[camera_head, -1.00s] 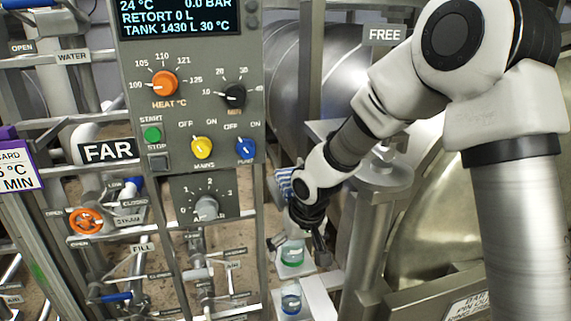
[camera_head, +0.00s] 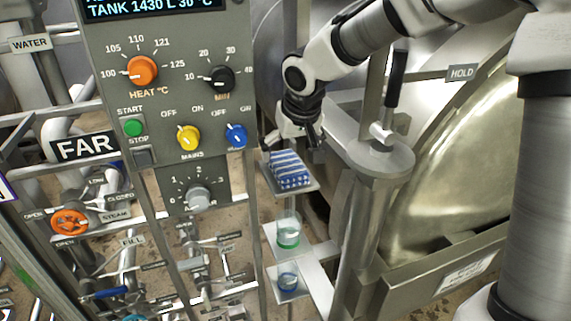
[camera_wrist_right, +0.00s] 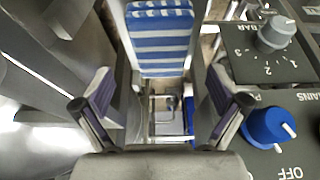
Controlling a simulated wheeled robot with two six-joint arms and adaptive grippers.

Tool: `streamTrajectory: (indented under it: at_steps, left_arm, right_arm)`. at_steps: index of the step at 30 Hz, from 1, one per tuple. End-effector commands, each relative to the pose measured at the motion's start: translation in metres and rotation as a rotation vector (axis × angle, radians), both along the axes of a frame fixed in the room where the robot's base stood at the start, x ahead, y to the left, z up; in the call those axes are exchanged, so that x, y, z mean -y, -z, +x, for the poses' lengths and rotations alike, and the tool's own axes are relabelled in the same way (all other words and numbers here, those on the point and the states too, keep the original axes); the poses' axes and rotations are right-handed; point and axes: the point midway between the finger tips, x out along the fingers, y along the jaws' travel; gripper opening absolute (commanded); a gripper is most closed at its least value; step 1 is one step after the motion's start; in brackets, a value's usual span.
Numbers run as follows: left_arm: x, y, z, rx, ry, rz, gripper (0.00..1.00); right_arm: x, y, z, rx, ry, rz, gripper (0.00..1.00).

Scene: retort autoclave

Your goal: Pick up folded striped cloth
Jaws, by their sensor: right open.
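The folded striped cloth (camera_head: 289,170), blue and white, lies on a small metal shelf beside the control panel. It also shows in the right wrist view (camera_wrist_right: 160,38), beyond the fingers at the top of the picture. My right gripper (camera_head: 298,140) is just above and behind the cloth in the head view. In the right wrist view its two fingers (camera_wrist_right: 160,112) are spread apart with nothing between them. The cloth is apart from the fingertips as far as I can see. My left gripper is not in view.
The control panel (camera_head: 165,110) with knobs stands close to the left of the cloth. A metal post with a black-handled lever (camera_head: 394,85) stands to the right.

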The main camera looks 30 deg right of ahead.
Motion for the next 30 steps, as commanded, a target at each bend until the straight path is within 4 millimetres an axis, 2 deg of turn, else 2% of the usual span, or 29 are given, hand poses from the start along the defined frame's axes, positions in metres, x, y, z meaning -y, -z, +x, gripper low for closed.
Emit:
streamTrajectory:
  at_steps: [2,6,13,14,18,19,30]
  left_arm:
    - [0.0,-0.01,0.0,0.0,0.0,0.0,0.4]
    - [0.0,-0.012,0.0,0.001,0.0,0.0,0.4]
    - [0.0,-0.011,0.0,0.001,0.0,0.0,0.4]
    - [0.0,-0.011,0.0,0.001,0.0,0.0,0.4]
    - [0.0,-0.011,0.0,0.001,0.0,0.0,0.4]
    - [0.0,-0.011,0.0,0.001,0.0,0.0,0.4]
    - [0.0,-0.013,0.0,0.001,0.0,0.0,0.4]
  right_arm:
    - [0.001,0.013,0.002,-0.008,-0.003,0.001,0.97]
    - [0.002,0.034,0.01,-0.004,-0.002,0.0,0.97]
    - [0.003,0.038,0.012,-0.002,0.0,0.001,0.97]
    - [0.003,0.038,0.012,-0.002,0.0,0.001,0.9]
    - [0.003,0.038,0.012,-0.002,-0.001,0.001,0.4]
    - [0.003,0.038,0.011,-0.002,-0.001,0.001,0.38]
    - [0.002,0.037,0.012,-0.004,-0.001,0.001,0.38]
